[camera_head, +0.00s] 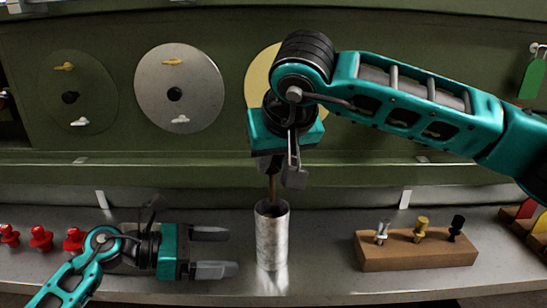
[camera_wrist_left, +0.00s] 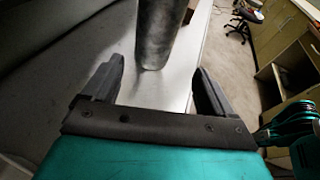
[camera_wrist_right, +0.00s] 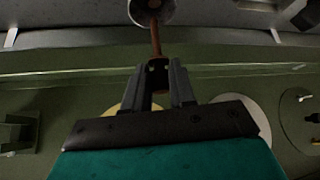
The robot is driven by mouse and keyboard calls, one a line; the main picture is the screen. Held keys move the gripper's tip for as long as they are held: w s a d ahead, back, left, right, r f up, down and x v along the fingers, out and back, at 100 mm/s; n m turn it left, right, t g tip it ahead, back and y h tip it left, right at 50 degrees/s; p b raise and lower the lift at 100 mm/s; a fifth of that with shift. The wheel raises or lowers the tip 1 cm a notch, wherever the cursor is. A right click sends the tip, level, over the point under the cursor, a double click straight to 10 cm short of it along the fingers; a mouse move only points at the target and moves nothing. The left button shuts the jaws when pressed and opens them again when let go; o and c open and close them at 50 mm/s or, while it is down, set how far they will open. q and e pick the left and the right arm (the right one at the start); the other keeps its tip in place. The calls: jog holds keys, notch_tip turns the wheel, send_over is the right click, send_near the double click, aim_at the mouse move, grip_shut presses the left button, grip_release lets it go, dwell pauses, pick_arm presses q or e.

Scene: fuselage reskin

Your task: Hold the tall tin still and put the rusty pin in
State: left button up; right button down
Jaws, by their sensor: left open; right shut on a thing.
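The tall tin (camera_head: 272,240) is a grey metal cylinder standing upright on the bench. My left gripper (camera_head: 232,252) is open, with its fingers pointing at the tin from the left; in the left wrist view the tin (camera_wrist_left: 158,35) stands just beyond the two fingertips (camera_wrist_left: 160,72), apart from them. My right gripper (camera_head: 282,176) is shut on the rusty pin (camera_head: 272,190), which hangs down over the tin's mouth. In the right wrist view the brown pin (camera_wrist_right: 155,40) runs from the fingers (camera_wrist_right: 160,75) to the tin's round opening (camera_wrist_right: 150,10). How deep its tip is cannot be told.
A wooden block (camera_head: 415,256) with a silver, a yellow and a black pin stands to the right. Several red knobbed pieces (camera_head: 41,238) are at the left. Discs hang on the green back panel (camera_head: 180,88). The bench front is clear.

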aim_at(258, 248)
pick_arm(q)
jog(key=shift+w+a, duration=0.1)
jog(key=shift+w, duration=0.3)
jog(key=shift+x, duration=4.9)
jog(key=shift+f, duration=0.1)
jog(key=c, duration=0.7)
